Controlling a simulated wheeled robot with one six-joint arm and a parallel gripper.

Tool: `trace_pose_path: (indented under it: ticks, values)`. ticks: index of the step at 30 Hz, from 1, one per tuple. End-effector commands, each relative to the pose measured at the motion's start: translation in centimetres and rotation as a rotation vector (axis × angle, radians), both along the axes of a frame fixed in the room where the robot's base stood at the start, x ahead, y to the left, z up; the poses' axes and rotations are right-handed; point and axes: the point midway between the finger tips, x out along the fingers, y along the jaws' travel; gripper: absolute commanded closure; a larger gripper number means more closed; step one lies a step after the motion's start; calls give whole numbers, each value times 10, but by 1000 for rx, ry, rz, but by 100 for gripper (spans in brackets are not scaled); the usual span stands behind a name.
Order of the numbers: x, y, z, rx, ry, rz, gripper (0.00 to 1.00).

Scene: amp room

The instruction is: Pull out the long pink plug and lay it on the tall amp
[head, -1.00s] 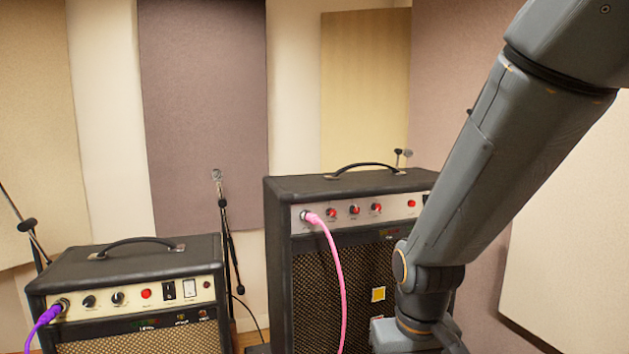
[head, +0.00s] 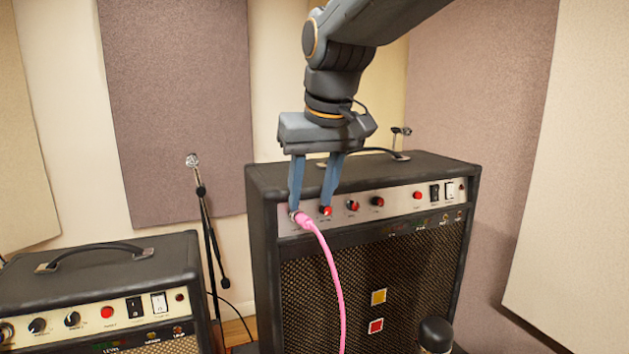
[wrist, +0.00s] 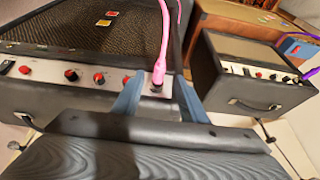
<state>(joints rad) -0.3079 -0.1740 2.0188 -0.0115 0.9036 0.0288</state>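The pink plug (head: 303,219) sits in the socket at the left end of the tall amp's control panel, and its pink cable hangs down over the front. The tall amp (head: 410,265) is black with a handle across its flat top. My gripper (head: 310,209) is open, its fingers pointing down in front of the panel at plug height. In the wrist view, the plug (wrist: 158,72) shows between the two spread fingers (wrist: 157,92), with a gap on each side. Neither finger visibly grips it.
Red-capped knobs (head: 353,205) run along the panel right of the plug. A shorter amp (head: 100,265) stands at left; a purple plug (wrist: 311,73) is in it in the wrist view. A microphone stand (head: 208,215) stands between the amps.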

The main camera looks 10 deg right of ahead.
Motion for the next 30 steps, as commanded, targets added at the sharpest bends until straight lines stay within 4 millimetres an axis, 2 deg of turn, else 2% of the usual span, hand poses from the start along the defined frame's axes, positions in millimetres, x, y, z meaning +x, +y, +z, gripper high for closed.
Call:
trace_pose_path:
  ticks: [6,10,22,23,27,30]
  values:
    - [11,3,-31,-2,5,-1,61]
    - [17,3,-43,-1,3,-2,61]
    - [20,3,-51,0,0,-4,61]
    - [20,3,-51,0,0,-4,63]
    - [20,3,-51,0,0,-4,86]
    - [20,3,-51,0,0,-4,100]
